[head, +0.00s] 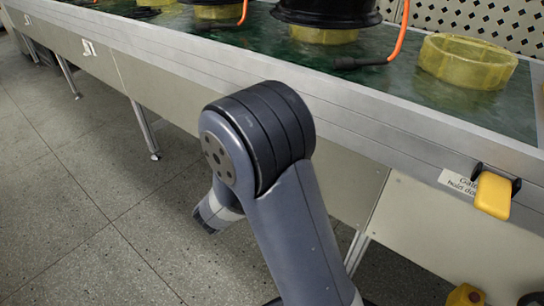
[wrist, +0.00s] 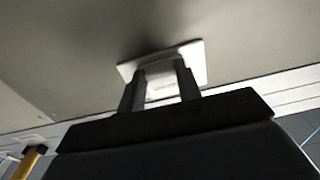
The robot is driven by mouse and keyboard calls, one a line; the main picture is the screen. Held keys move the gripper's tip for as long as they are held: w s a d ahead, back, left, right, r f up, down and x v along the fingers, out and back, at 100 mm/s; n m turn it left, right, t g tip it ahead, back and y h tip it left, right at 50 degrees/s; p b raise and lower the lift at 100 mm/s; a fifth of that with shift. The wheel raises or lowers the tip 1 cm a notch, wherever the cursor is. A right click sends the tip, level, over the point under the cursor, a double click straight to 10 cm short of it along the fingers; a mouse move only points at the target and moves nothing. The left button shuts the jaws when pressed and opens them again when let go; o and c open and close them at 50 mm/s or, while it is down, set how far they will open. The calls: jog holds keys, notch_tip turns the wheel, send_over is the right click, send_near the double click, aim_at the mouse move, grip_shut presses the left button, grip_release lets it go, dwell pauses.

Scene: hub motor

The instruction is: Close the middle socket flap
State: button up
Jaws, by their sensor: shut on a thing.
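In the wrist view, a white square socket plate (wrist: 193,55) is fixed to the grey panel. My gripper (wrist: 160,76) is at it, with its two dark fingers apart and reaching to the plate. A pale piece, seemingly the socket flap (wrist: 160,90), lies between the fingers, and they are shut on it. How far the flap is open cannot be told, and its hinge is hidden. In the head view my arm hides the gripper, and no socket can be made out there.
The bench (head: 290,115) runs across the head view with a metal front edge. On it are yellow rings (head: 466,62), black hubs (head: 327,8) and orange cables (head: 399,35). A yellow latch (head: 493,195) juts from its front at right. Tiled floor is clear at left.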

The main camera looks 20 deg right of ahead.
dwell(0.4)
jog(key=o, duration=1)
jog(key=p+v, duration=0.2)
jog(key=v, duration=0.8)
jog(key=shift+s+a, duration=0.15)
jog(key=shift+a, duration=0.1)
jog(key=shift+d, duration=0.1)
jog(key=b+x, duration=0.2)
jog(key=x, duration=0.8)
jog(key=shift+w+d, duration=0.2)
